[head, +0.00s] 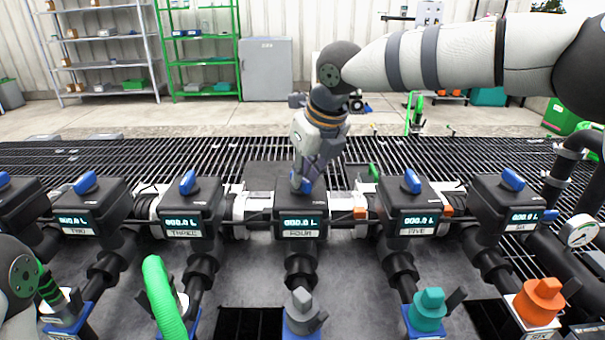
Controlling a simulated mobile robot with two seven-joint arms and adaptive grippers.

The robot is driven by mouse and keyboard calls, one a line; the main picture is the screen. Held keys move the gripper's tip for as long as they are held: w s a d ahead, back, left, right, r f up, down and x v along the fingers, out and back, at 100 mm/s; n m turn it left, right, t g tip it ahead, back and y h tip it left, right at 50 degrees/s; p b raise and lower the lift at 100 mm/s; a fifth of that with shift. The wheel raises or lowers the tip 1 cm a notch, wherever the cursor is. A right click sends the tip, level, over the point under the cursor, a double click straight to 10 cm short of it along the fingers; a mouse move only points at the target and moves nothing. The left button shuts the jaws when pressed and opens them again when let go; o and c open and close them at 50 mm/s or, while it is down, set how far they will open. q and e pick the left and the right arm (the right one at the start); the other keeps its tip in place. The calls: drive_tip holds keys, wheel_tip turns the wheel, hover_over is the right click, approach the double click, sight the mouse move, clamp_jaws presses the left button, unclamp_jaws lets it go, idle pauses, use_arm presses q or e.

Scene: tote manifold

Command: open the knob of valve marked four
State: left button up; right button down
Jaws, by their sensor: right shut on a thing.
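The valve marked FOUR (300,222) is a black box in the middle of the row, with a lit display and a name plate on its front. My right gripper (303,183) comes down from above onto its top and is shut on the blue knob (295,183). The gripper's fingers hide most of the knob, so its angle is hard to tell. The left gripper is not in view; only part of my left arm shows at the lower left edge.
Valves THREE (182,222) and FIVE (416,220) stand close on either side, each with a blue knob. A green hose (163,300), a grey fitting (303,308) and a teal fitting (428,308) stand in front. A black grating (180,155) lies behind the row.

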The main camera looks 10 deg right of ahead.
drive_tip(key=n, duration=0.1)
drive_tip(key=n+y, duration=0.1)
drive_tip(key=shift+w+d+f+n+g+b, duration=0.1)
drive_tip(key=shift+d+f+n+g+b, duration=0.05)
drive_tip(key=shift+f+n+g+b, duration=0.2)
drive_tip(key=n+g+b, duration=0.1)
drive_tip(key=n, duration=0.2)
drive_tip(key=shift+w+d+n+y, duration=0.1)
drive_tip(key=shift+n+y, duration=0.15)
drive_tip(key=shift+y, duration=0.15)
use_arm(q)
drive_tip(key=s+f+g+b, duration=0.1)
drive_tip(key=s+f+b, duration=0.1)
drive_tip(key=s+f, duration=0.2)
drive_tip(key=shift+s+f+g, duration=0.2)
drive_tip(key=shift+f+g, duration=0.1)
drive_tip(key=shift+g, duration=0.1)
use_arm(e)
drive_tip(key=shift+w+r+n+g+y, duration=0.15)
drive_tip(key=shift+n+g, duration=0.25)
drive_tip(key=shift+n, duration=0.8)
drive_tip(key=shift+w+n+g+y, duration=0.1)
drive_tip(key=shift+n+g+y, duration=0.2)
drive_tip(key=shift+n, duration=0.9)
drive_tip(key=shift+d, duration=0.1)
drive_tip(key=shift+s, duration=0.1)
drive_tip(key=c, duration=1.6)
unclamp_jaws()
drive_tip(key=shift+r, duration=0.1)
drive_tip(key=shift+r, duration=0.1)
